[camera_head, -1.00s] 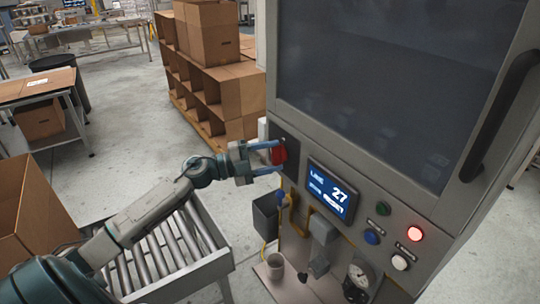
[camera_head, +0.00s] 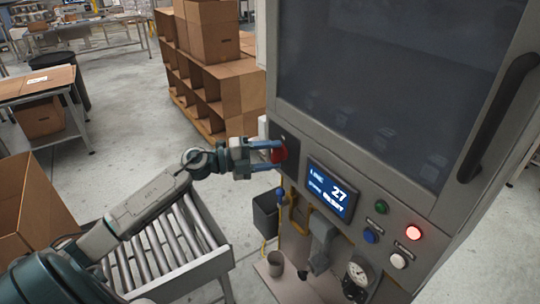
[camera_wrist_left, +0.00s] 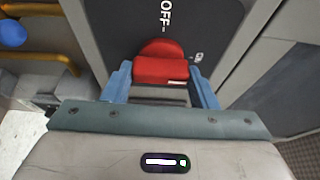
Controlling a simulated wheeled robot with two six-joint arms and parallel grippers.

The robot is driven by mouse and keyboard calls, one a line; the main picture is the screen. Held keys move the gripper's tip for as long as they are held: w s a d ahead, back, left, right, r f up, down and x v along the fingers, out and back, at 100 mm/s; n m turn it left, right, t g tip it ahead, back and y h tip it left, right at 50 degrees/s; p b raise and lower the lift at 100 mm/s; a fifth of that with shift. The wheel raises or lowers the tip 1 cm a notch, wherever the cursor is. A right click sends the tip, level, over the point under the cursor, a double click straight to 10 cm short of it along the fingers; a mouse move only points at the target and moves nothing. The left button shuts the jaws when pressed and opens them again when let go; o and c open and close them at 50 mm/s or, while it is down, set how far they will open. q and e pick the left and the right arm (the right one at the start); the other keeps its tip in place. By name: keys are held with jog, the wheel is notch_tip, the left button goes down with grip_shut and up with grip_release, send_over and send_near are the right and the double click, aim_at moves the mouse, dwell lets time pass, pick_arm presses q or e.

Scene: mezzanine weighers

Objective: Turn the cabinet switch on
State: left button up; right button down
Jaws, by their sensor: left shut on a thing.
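The red switch (camera_head: 281,153) is on a dark plate on the cabinet's (camera_head: 352,150) left front, left of the lit screen. My left gripper (camera_head: 276,156) reaches it from the left, its blue fingers shut on the knob from two sides. In the left wrist view the red switch (camera_wrist_left: 160,68) sits between the blue fingertips of the left gripper (camera_wrist_left: 160,88). An "OFF" label stands on the dark plate (camera_wrist_left: 190,25) above the knob. The fingers and gripper body hide the knob's lower part. My right gripper is not in view.
Right of the switch are the screen (camera_head: 329,190), a green button (camera_head: 381,207), a blue button (camera_head: 371,236) and a lit red lamp (camera_head: 413,232). A roller conveyor (camera_head: 175,245) lies under my left arm. A cup (camera_head: 276,264) stands below on a ledge.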

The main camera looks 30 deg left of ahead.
aim_at(272, 156)
pick_arm(q)
jog(key=o, duration=1)
jog(key=shift+b+v, duration=0.7)
jog(key=shift+v, duration=1.9)
jog(key=shift+p+v, duration=2.55)
jog(key=shift+v, duration=0.25)
